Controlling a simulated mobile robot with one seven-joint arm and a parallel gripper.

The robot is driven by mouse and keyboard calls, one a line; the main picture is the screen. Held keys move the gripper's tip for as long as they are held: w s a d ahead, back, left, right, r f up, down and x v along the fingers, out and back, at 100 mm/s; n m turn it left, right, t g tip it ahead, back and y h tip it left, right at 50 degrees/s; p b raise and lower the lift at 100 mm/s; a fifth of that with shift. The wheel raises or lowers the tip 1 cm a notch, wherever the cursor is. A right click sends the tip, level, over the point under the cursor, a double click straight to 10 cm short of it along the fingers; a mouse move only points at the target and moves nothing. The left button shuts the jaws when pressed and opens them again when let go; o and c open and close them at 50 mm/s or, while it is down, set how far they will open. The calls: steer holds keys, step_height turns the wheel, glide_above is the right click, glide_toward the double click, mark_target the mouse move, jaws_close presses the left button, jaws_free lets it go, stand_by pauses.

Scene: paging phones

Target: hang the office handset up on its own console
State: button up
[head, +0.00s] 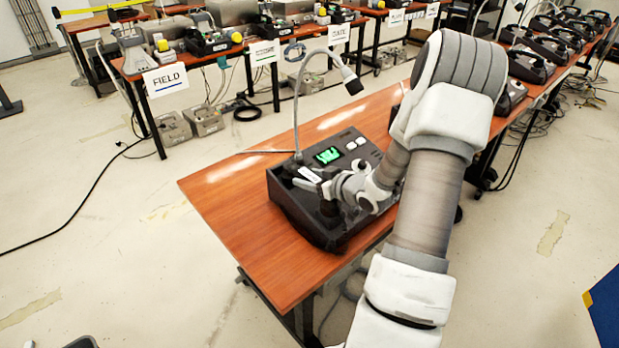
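A dark desk console (368,150) with a small green-lit screen (327,155) and a gooseneck microphone (352,82) stands on the wooden table. My arm reaches over it from the right. My gripper (318,192) is low over the console's left part, in front of the screen. The gripper and wrist cover much of the console's top. I cannot make out the handset clearly from the dark shapes around the gripper. Whether the fingers are closed on it is too small to tell. A white label strip (310,174) shows beside the gripper.
The wooden table (225,190) is bare left of the console. Tables behind carry more phones and white signs, one reading FIELD (166,80). Several dark phones (530,66) line a table at right. A black cable (75,215) lies on the floor at left.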

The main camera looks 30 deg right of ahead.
steer(key=shift+o, duration=0.4)
steer(key=shift+r, duration=0.3)
steer(key=p+v, duration=0.1)
steer(key=v, duration=1.1)
steer(key=shift+p, duration=0.35)
steer(key=shift+f, duration=0.15)
